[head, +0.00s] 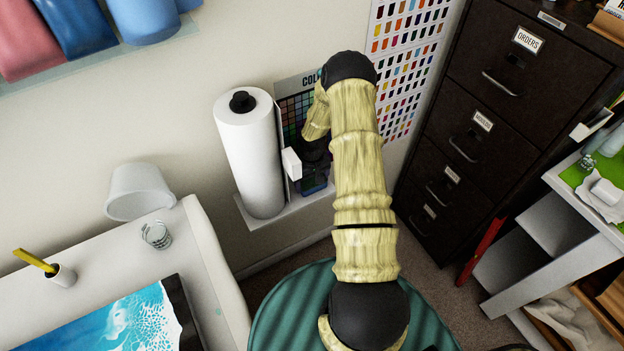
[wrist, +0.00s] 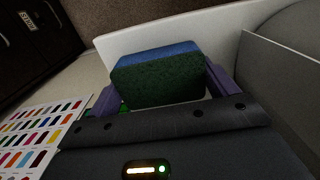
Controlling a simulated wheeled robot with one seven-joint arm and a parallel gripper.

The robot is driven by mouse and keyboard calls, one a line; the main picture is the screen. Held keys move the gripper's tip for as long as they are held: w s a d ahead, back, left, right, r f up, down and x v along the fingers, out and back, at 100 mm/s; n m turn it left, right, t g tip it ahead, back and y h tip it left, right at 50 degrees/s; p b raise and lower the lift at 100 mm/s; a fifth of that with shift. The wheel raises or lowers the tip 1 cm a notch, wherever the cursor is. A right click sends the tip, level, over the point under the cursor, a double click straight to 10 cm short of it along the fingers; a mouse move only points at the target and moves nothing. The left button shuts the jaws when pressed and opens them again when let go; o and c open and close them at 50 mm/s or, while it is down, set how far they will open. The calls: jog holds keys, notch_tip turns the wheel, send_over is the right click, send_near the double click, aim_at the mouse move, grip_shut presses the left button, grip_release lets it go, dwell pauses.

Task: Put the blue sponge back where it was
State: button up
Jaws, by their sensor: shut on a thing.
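The blue sponge (wrist: 157,58) shows in the wrist view as a block with a blue layer and a dark green face. My gripper (wrist: 160,85) is shut on it, with one purple finger at each side. A white surface lies just behind the sponge; I cannot tell whether they touch. In the head view my gripper (head: 314,178) is low over the small white wall shelf (head: 292,214), right of the paper towel roll (head: 250,155). The sponge is hard to make out there, hidden by my arm and gripper.
The paper towel roll stands close on the left of my gripper. A colour chart (head: 295,105) is on the wall behind. A dark filing cabinet (head: 480,120) stands at the right. A white table (head: 205,250) with a clear cup (head: 157,235) is at the lower left.

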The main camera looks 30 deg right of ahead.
aim_at(312, 180)
jog(key=o, duration=0.9)
jog(key=shift+r, duration=0.1)
notch_tip(312, 180, up, 12)
jog(key=shift+f+b, duration=0.1)
jog(key=shift+b, duration=0.8)
jog(key=shift+s+d, duration=0.1)
